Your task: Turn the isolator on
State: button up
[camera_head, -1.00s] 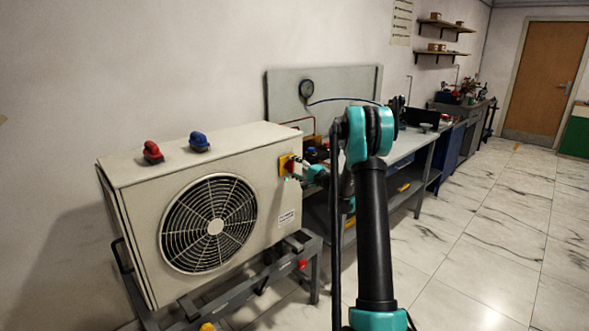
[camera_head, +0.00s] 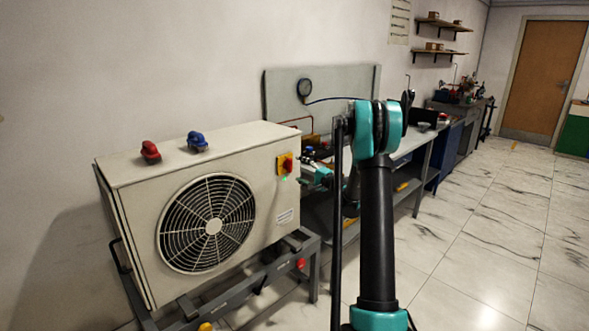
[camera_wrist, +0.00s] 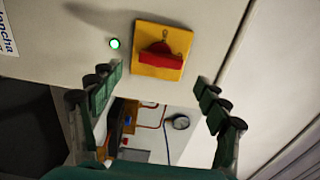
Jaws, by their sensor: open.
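The isolator (camera_head: 285,164) is a yellow square plate with a red rotary knob on the right side of the beige fan unit. In the wrist view the isolator (camera_wrist: 160,52) is close and upper centre, its red knob (camera_wrist: 159,56) lying roughly crosswise in that picture. A green lamp (camera_wrist: 114,44) glows beside it. My gripper (camera_wrist: 162,85) is open, its two fingers spread to either side below the isolator in that view, apart from the knob and empty. In the head view my arm partly hides the gripper (camera_head: 312,176), just right of the isolator.
The fan unit (camera_head: 270,215) stands on a grey metal frame, with a red (camera_head: 150,151) and a blue valve handle (camera_head: 197,141) on top. A workbench with a back panel (camera_head: 345,85) and gauge (camera_head: 305,88) stands behind my arm. Open floor lies to the right.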

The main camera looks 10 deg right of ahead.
jog(key=v, duration=0.7)
jog(key=shift+s, duration=0.1)
jog(key=s+a+f+n+g+h, duration=0.25)
jog(key=s+a+g, duration=0.2)
jog(key=s, duration=0.65)
jog(key=s+a+f+n+g+h, duration=0.1)
jog(key=s+a+n+g, duration=0.4)
jog(key=s, duration=0.6)
jog(key=s+d+f+n+h, duration=0.1)
jog(key=s+d+f+h, duration=0.1)
jog(key=s, duration=0.6)
jog(key=s+d+f+n+h, duration=0.1)
jog(key=s+d+f+h, duration=0.1)
jog(key=s, duration=0.6)
jog(key=s+d+f+n+h, duration=0.1)
jog(key=s+f+h, duration=0.2)
jog(key=s, duration=0.5)
jog(key=shift+d+f+g, duration=0.4)
jog(key=shift+f+g, duration=0.05)
jog(key=shift+f, duration=0.35)
jog(key=shift+n, duration=0.25)
